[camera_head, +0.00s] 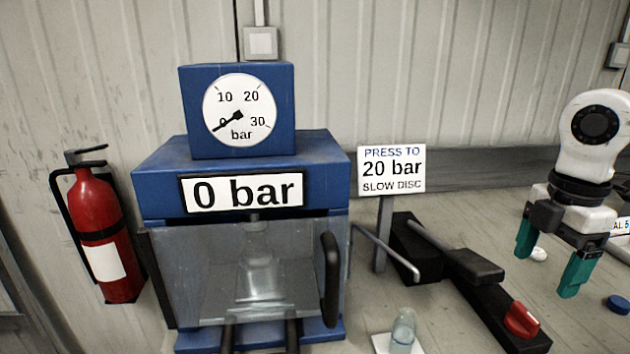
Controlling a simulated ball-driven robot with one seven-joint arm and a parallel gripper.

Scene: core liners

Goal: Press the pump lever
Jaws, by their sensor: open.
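The pump lever (432,241) is a grey bar with a black grip, lying over a black pump base (488,309) right of the blue press (160,172). A red knob (521,319) sits at the base's front end. The dial gauge (240,109) on top of the press has its needle near 0, and the display (242,191) reads "0 bar". A sign (391,169) reads "PRESS TO 20 bar SLOW DISC". My gripper (551,268), with teal fingers, is open and empty, pointing down to the right of the lever, apart from it in the picture.
A clear shield with a black handle (330,280) fronts the press. A small glass bottle (403,328) stands on a white pad at the front. A blue disc (618,305) and a small white object (539,254) lie at right. A fire extinguisher (100,230) is at left.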

